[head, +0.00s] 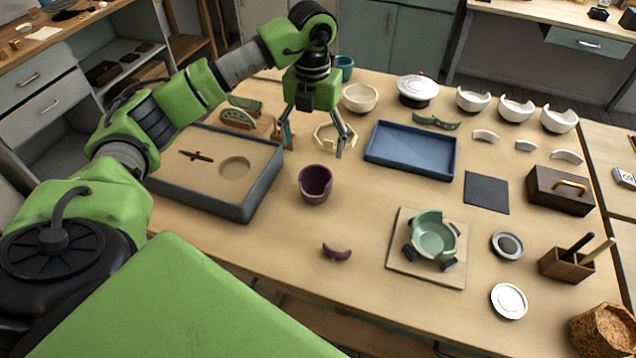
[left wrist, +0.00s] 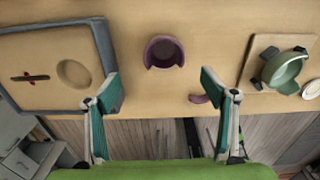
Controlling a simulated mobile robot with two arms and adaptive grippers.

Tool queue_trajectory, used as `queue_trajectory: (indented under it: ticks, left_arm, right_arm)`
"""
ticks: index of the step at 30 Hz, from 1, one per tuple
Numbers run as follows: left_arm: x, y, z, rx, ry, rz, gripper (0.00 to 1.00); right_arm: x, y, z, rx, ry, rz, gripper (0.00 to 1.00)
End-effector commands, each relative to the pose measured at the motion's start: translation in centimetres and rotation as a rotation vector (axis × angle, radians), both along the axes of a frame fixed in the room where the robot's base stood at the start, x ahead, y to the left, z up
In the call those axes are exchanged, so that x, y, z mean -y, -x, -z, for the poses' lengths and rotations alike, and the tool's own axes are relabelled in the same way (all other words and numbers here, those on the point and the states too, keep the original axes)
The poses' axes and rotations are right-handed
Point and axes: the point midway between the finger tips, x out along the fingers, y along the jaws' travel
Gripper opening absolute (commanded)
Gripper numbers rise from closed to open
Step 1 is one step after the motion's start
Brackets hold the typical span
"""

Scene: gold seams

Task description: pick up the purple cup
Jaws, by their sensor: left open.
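The purple cup (head: 315,186) stands upright on the table, left of the middle in the head view, with a gap in its rim. It also shows in the left wrist view (left wrist: 163,53), above and between the finger pads. A curved purple shard (head: 337,252) lies apart from it, nearer the table's front edge. My left gripper (head: 314,138) is open and empty, above the table and further back than the cup, not touching it. Its two spread fingers show in the left wrist view (left wrist: 160,95). My right gripper is not in view.
A grey sand tray (head: 262,182) stands left of the cup. A blue tray (head: 412,174) lies to the right. A board (head: 398,262) holds a clamped green bowl (head: 434,236). A cream bowl (head: 360,98) stands behind. The table around the cup is clear.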

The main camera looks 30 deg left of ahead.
Motion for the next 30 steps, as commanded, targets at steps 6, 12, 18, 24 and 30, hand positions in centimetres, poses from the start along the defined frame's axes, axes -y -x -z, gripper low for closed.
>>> queue_trajectory:
  ticks: [6,12,18,24,30]
  left_arm:
    - [0.1,0.2,4.5,-0.006,0.001,0.004,0.77]
    - [0.2,0.1,6.8,-0.001,0.002,0.003,0.77]
    - [0.5,0.1,8.4,-0.005,0.004,0.005,0.77]
    - [0.8,0.0,11.4,-0.003,0.004,0.004,0.77]
    - [0.8,0.0,12.4,0.000,0.004,0.005,0.77]
  right_arm:
    - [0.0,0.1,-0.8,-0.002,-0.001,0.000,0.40]
    - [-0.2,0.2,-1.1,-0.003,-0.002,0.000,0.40]
    - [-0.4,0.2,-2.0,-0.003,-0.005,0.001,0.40]
    - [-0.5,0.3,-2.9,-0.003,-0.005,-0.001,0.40]
    - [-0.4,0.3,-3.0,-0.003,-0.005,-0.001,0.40]
